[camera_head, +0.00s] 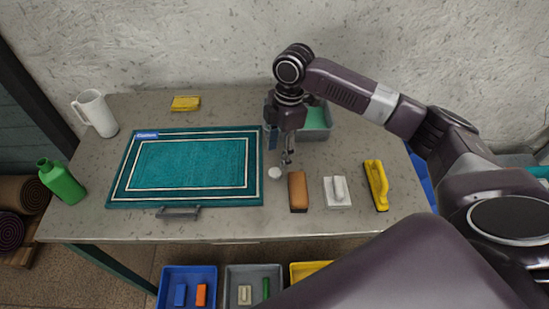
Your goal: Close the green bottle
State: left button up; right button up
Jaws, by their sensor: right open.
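The green bottle (62,183) stands at the left edge of the table, and its neck looks open with no cap on it. A small round white piece (275,173) lies on the table just right of the teal rug; it may be a cap, but it is too small to tell. My right gripper (287,160) points down just above and slightly right of this white piece. It is open and seems empty. My left gripper is not in view.
The teal rug (136,196) covers the table's middle. A brown brush (298,191), a white scrubber (337,191) and a yellow brush (376,185) lie at right. A white pitcher (97,113), yellow sponge (186,103) and green-grey tray (318,133) stand at the back.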

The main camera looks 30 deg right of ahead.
aim_at(275, 172)
jog(key=shift+w+d, duration=0.15)
jog(key=shift+w, duration=0.05)
jog(key=shift+s+a+r, duration=0.25)
jog(key=shift+s, duration=0.2)
jog(key=shift+f, duration=0.3)
jog(key=shift+w+f, duration=0.2)
jog(key=shift+f, duration=0.85)
jog(key=shift+a+f+p, duration=0.2)
jog(key=shift+f+p, duration=0.2)
jog(key=shift+f, duration=0.9)
jog(key=shift+a+f+p, duration=0.2)
jog(key=shift+f+p, duration=0.2)
jog(key=shift+f, duration=0.9)
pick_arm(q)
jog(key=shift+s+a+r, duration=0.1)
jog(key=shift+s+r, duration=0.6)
pick_arm(e)
jog(key=shift+c, duration=0.3)
jog(key=c, duration=0.7)
